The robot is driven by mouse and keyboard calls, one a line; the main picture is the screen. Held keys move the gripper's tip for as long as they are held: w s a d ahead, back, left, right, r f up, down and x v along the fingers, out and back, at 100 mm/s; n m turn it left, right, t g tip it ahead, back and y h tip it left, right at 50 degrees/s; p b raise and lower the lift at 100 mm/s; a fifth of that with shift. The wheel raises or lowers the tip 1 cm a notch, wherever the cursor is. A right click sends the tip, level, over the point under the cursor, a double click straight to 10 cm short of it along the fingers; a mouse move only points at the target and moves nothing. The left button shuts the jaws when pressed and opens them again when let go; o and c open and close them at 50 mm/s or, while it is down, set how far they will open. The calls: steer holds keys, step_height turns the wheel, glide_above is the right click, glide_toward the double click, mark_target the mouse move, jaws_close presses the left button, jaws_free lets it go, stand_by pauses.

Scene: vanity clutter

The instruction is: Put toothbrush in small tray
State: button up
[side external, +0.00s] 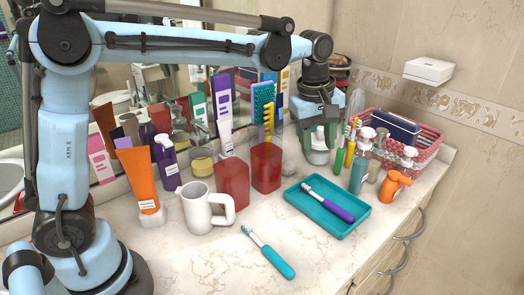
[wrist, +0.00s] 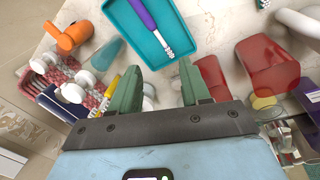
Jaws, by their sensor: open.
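A teal tray (side external: 316,215) lies on the counter, and it shows at the top of the wrist view (wrist: 127,25). A purple-handled toothbrush (side external: 338,209) with a white head lies inside it; its handle and bristles also show in the wrist view (wrist: 145,14). A teal-handled toothbrush (side external: 275,260) lies on the bare counter in front of the tray, head toward the mug. In the wrist view only its head (wrist: 262,3) shows at the top edge. My gripper (side external: 320,138) is open and empty, above the counter behind the tray; its green fingers show in the wrist view (wrist: 158,80).
A white mug (side external: 203,209) and two red translucent cups (side external: 233,183) stand left of the tray. An orange pump bottle (side external: 395,186), a teal bottle (side external: 358,175) and a pink basket (side external: 425,150) stand to the right. The front counter around the teal toothbrush is clear.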

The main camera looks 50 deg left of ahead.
steer(key=s+a+f+m+t, duration=0.1)
steer(key=s+a+m+t, duration=0.1)
steer(key=s+a+m, duration=0.2)
steer(key=s+a+f+m+t, duration=0.2)
steer(key=s+a+m+t, duration=0.1)
steer(key=s+m, duration=0.6)
steer(key=s+a, duration=0.1)
steer(key=s, duration=0.2)
steer(key=shift+s+f, duration=0.3)
stand_by(0.5)
